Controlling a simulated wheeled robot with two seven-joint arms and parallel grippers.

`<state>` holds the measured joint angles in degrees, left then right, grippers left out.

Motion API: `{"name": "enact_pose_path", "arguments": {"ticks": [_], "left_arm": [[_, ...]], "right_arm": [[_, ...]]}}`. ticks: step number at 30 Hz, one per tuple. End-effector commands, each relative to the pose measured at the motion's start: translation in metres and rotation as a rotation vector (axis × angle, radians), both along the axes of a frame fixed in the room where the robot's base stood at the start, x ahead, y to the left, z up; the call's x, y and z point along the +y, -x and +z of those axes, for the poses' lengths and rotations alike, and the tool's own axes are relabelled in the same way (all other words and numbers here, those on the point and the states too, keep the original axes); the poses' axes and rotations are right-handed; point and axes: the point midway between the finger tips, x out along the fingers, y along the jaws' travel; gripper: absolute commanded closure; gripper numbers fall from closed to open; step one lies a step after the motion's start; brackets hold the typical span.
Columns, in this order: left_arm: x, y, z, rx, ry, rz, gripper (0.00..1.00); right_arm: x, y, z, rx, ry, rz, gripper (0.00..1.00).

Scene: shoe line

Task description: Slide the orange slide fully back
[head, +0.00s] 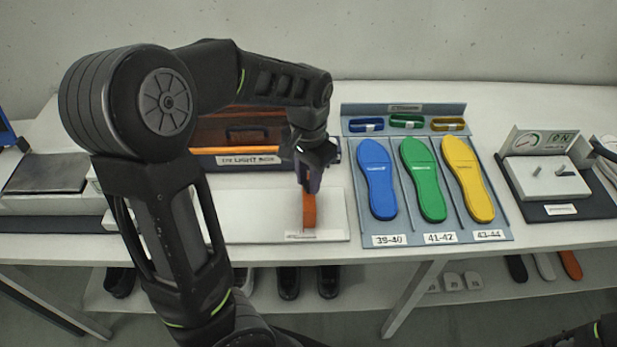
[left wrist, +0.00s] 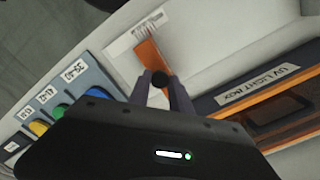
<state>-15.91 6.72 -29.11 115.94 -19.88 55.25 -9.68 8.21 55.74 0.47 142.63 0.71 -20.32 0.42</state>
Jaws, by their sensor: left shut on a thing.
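The orange slide (head: 309,212) lies on a white base plate (head: 334,215) with a small label at its front edge. My left gripper (head: 308,187) comes down over the back end of the slide and hides part of it. In the left wrist view the orange slide (left wrist: 149,54) runs up to a round black knob (left wrist: 160,79). The fingers of my left gripper (left wrist: 160,92) are on either side of this knob, shut on it. My right gripper is not in view.
The UV light box (head: 237,136), with an orange edge, stands behind the plate. To the right is a grey tray (head: 352,210) with blue, green and yellow insoles. A gauge device (head: 545,185) stands farther right. Shoes sit on the lower shelf.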

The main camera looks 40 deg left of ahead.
Motion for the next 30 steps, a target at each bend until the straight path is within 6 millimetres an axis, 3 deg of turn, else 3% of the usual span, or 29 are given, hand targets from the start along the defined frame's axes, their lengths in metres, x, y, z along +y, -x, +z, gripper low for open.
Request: {"name": "enact_pose_path", "arguments": {"ticks": [23,30], "left_arm": [[0.000,-0.001,0.000,-0.001,0.000,0.000,1.00],[-0.027,-0.022,0.000,-0.001,-0.002,-0.003,1.00]], "right_arm": [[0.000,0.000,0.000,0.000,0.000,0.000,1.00],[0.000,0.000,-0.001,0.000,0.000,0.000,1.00]]}}
